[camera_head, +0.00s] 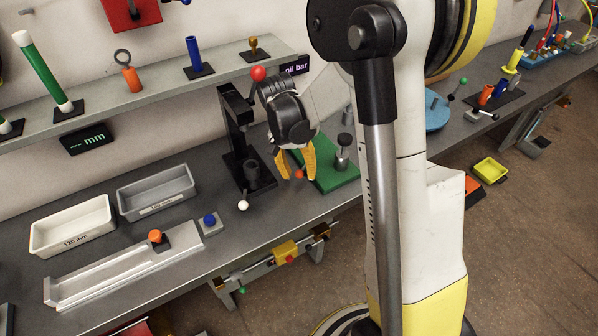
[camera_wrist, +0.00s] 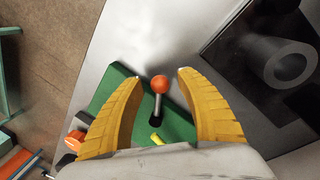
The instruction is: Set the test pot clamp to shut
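A lever with an orange ball (camera_wrist: 160,84) stands on a green base plate (camera_wrist: 182,123) in the wrist view. I take it for the test pot clamp's handle, but no label is readable. In the head view the green plate (camera_head: 338,180) carries a grey metal pot (camera_head: 342,153), and the orange ball (camera_head: 299,174) shows at its left edge. My gripper (camera_head: 298,176) points down over this spot. In the wrist view its yellow fingers (camera_wrist: 160,76) are spread on both sides of the ball, with gaps to each. The clamp's jaw is not clear.
A black press (camera_head: 240,150) with a red-ball lever and a white-ball lever stands just left of my gripper. Its dark base (camera_wrist: 255,105) shows at the right in the wrist view. Trays (camera_head: 72,226) and a light channel fixture (camera_head: 120,268) lie further left on the bench.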

